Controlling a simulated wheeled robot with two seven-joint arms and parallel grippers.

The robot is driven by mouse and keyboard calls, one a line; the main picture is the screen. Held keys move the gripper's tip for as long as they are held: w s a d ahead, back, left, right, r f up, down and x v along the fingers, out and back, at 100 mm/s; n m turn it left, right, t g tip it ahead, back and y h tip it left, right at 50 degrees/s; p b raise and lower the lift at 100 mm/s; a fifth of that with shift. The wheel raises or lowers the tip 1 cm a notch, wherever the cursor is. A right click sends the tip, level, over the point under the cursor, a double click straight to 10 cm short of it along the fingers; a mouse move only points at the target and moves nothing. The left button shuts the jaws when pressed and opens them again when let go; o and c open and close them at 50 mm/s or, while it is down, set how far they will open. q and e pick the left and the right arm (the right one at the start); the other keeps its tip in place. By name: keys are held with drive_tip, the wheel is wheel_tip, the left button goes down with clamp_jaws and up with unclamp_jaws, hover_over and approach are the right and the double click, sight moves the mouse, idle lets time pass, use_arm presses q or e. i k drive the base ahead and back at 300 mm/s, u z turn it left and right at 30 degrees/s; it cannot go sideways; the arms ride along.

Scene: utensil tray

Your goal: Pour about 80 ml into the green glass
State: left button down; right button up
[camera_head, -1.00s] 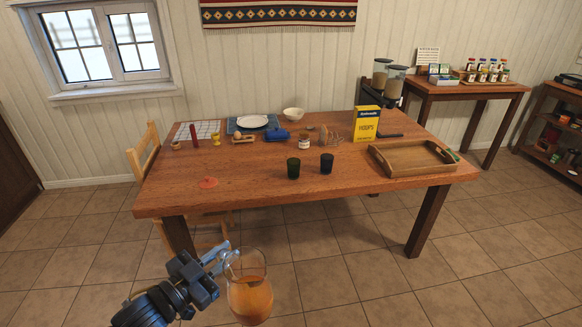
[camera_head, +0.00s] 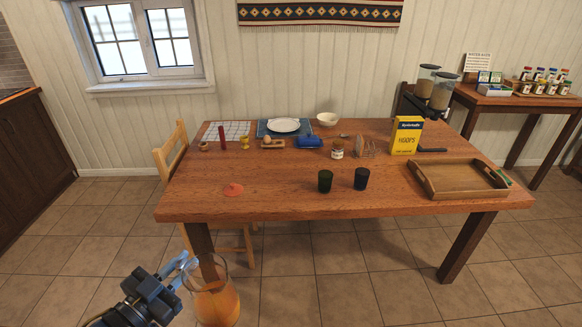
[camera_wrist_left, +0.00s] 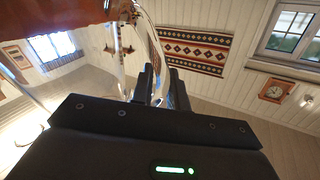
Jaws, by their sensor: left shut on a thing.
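My left gripper (camera_head: 174,277) is shut on the handle of a clear glass jug (camera_head: 214,292) holding orange liquid. The jug is roughly upright, in front of and below the table's near edge. In the left wrist view the gripper's fingers (camera_wrist_left: 161,88) close on the clear handle (camera_wrist_left: 152,40), and orange liquid shows at the top left. The green glass (camera_head: 325,181) stands upright near the table's front edge. A dark bluish glass (camera_head: 361,179) stands just to its right. Both look empty, but their insides are too dark to be sure. My right gripper is not in view.
The wooden table (camera_head: 280,207) has a reddish round patch (camera_head: 233,190) at its left front. A wooden tray (camera_head: 460,194) lies at the right. A yellow box (camera_head: 406,135), jar (camera_head: 337,149) and blue dish (camera_head: 310,141) stand behind the glasses. A chair (camera_head: 172,150) is at the left.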

sight(325, 177)
drive_tip(key=u, duration=0.35)
drive_tip(key=i, duration=0.85)
drive_tip(key=z, duration=0.7)
drive_tip(key=i, duration=0.6)
drive_tip(key=z, duration=0.65)
